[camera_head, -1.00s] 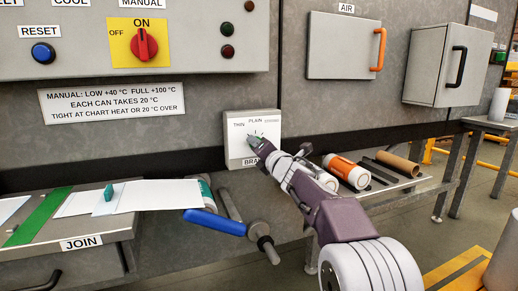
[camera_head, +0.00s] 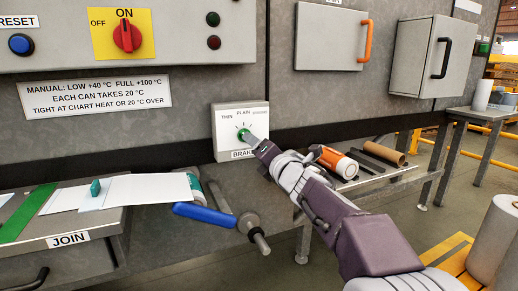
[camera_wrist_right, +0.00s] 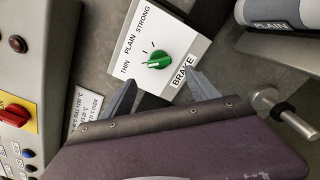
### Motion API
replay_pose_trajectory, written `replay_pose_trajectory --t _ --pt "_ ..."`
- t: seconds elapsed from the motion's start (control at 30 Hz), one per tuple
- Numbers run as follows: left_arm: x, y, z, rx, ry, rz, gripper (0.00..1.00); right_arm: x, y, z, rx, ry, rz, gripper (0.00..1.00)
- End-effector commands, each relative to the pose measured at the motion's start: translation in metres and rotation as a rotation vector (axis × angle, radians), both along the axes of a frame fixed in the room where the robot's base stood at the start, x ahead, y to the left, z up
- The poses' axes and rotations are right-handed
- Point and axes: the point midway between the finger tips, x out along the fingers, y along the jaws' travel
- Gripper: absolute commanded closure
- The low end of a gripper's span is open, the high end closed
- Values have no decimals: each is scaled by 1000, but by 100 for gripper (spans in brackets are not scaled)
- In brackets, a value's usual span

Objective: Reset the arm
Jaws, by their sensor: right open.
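My right gripper (camera_head: 257,145) is just right of and in front of the white BRAKE box (camera_head: 222,150) on the wall in the head view. The box has a green knob (camera_head: 243,135) under the labels THIN, PLAIN and a third that reads STRONG in the wrist view. In the right wrist view, my right gripper (camera_wrist_right: 160,84) is open and empty. The green knob (camera_wrist_right: 159,60) shows beyond the gap between its fingertips, apart from them. A white mark on the knob appears to point to the THIN side. My left gripper is not in view.
A control panel with a red switch (camera_head: 127,36) is at upper left. The JOIN table (camera_head: 125,216) holds white sheets. An orange-banded can (camera_head: 330,160) and a brown tube (camera_head: 388,154) lie on the right shelf.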

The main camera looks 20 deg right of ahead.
Motion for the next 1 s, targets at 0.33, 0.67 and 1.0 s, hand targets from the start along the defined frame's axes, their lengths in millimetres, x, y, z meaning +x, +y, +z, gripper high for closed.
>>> replay_pose_trajectory --t 0.33,0.67,1.0 --pt "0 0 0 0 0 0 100 -4 0 0 0 0 0 31" --pt "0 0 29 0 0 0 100 -7 -2 -75 515 212 -151 31" --pt "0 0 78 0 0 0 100 -176 59 -295 1627 707 -1109 31"
